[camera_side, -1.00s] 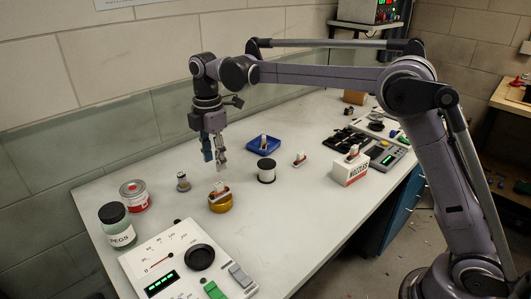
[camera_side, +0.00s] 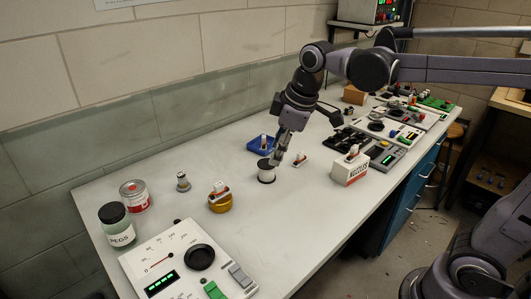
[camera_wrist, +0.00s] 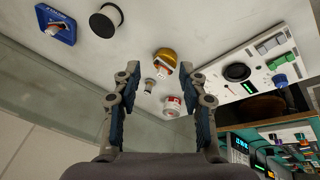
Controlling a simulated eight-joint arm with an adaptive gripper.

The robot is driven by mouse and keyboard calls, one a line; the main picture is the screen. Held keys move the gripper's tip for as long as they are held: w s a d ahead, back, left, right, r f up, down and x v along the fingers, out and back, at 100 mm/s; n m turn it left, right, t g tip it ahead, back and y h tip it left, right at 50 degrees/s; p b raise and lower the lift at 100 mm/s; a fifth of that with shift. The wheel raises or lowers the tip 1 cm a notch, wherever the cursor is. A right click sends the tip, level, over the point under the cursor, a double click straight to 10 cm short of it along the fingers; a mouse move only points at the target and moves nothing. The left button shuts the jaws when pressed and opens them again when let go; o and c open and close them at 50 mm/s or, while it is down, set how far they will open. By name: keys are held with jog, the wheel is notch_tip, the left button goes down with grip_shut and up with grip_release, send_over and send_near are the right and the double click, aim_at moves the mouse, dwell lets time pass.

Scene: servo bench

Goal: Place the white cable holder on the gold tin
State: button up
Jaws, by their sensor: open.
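Several small white pieces with red-brown parts look alike, and I cannot tell which is the white cable holder. One piece (camera_side: 219,188) sits on the gold tin (camera_side: 220,205); another (camera_side: 264,141) is in the blue tray (camera_side: 257,149); one (camera_side: 299,160) lies on the bench; one (camera_side: 353,152) is on the NOZZLES box (camera_side: 349,173). The gold tin also shows in the wrist view (camera_wrist: 164,54), with its piece on top. My gripper (camera_side: 279,161) is open and empty, close above and beside the black-rimmed white spool (camera_side: 266,177), partly covering it. Contact is unclear.
A small metal part (camera_side: 183,183), a red-and-white can (camera_side: 134,196) and a dark-lidded jar (camera_side: 117,225) stand at the left. A meter panel (camera_side: 160,262) lies in front, more panels at the right. Bench between tin and spool is clear.

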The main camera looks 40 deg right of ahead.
jog(key=s+d+f+m+t, duration=0.3)
jog(key=s+f+m, duration=0.4)
jog(key=s, duration=0.4)
jog(key=shift+s+d+f+m, duration=0.2)
jog(key=shift+s+d+m, duration=0.1)
jog(key=shift+d+m, duration=0.15)
